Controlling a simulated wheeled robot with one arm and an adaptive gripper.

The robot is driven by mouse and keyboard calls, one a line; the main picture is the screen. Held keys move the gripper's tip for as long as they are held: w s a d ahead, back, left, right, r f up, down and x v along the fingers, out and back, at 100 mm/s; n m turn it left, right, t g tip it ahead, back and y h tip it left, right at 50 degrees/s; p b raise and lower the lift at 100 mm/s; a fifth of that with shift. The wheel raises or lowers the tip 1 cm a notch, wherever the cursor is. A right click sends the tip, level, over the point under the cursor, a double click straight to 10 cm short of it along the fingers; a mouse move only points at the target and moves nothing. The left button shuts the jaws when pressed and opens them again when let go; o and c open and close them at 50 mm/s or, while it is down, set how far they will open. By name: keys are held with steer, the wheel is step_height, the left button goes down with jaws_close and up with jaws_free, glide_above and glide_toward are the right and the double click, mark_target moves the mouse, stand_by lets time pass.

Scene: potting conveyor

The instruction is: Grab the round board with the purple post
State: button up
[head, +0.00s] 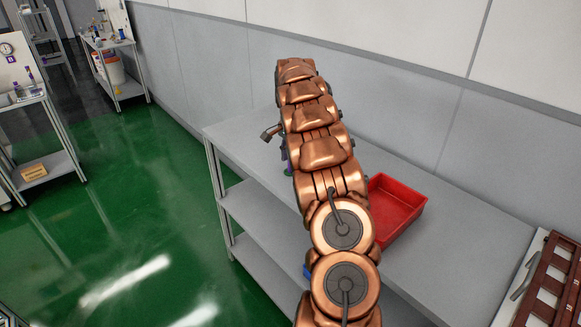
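My copper arm stretches over the grey table (250,150) and hides much of its middle. A dark, copper-tipped part at the left side of the arm's far half looks like a piece of my gripper (270,132). The rest of the gripper is behind the arm, so its opening does not show. Just below that part, a sliver of purple (284,154) and a bit of green (288,173) show at the arm's left edge. They may belong to the round board with the purple post, but its shape is hidden. I cannot tell whether the gripper touches it.
A red tray (414,216) stands on the table right of my arm. A brown slotted rack (539,281) lies at the right edge. A grey wall (400,95) runs behind the table. Green floor (150,210) is open on the left, with shelving carts (125,88) beyond.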

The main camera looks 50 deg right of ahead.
mark_target(290, 171)
steer(key=shift+w+f+p, duration=0.1)
steer(key=shift+f+p, duration=0.3)
steer(key=shift+f, duration=1.25)
steer(key=shift+a, duration=0.1)
jaws_close()
